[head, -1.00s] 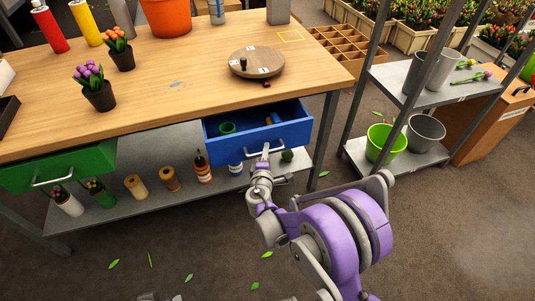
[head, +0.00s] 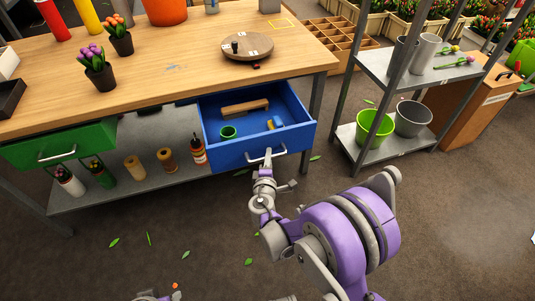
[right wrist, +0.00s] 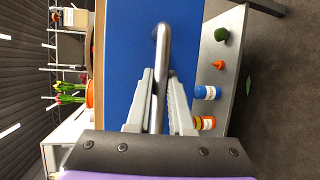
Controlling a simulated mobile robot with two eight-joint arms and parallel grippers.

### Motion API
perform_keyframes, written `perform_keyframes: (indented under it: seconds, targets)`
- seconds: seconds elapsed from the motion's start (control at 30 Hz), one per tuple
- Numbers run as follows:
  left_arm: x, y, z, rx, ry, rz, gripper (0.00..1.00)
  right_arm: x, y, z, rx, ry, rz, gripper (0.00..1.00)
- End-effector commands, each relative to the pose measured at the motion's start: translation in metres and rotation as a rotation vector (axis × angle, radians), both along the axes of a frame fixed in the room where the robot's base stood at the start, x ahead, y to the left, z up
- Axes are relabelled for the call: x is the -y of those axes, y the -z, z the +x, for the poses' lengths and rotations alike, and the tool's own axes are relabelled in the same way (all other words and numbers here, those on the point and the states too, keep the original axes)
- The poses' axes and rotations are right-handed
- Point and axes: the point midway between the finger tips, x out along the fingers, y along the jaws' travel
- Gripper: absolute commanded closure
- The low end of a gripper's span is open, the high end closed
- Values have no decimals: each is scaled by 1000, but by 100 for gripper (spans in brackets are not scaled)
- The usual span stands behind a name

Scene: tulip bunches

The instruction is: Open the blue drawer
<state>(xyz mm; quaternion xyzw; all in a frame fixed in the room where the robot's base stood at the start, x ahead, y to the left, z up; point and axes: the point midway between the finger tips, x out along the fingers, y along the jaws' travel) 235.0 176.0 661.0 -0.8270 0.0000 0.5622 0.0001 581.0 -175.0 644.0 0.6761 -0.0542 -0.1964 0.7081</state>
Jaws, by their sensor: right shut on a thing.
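The blue drawer (head: 230,157) under the right part of the workbench stands pulled well out. Inside it lie a brown wooden-looking object (head: 245,108), a green ring-like item (head: 228,132) and a small blue and yellow item (head: 275,123). My right gripper (head: 266,160) is at the drawer's front, shut on its metal bar handle. In the right wrist view the two fingers (right wrist: 160,105) lie on either side of the handle (right wrist: 162,55), with the blue front behind. My left gripper does not show clearly; only a small piece of an arm appears at the bottom edge.
Bottles and jars stand on the lower shelf (head: 120,185). A metal rack (head: 400,140) with green and grey buckets stands right. The floor in front is open, with scattered leaves.

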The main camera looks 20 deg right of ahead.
Motion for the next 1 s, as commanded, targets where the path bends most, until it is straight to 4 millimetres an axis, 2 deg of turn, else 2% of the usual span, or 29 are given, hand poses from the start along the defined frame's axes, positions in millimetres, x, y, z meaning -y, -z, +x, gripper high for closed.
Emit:
perform_keyframes:
  seconds: [0.23, 0.27, 0.4, 0.77, 0.87, 1.0]
  targets:
    - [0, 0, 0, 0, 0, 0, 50, 0, 0, 0, 0, 1, -1, 100]
    - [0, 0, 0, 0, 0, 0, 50, 0, 0, 0, 0, 1, -1, 75]
    - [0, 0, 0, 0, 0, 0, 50, 0, 0, 0, 0, 1, -1, 50]
    - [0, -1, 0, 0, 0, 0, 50, -2, -1, -4, 0, 0, 0, 50]
    - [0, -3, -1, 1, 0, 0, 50, -7, -4, -15, 0, -2, 0, 50]
    - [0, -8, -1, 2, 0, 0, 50, -17, -10, -41, 1, -3, -1, 50]
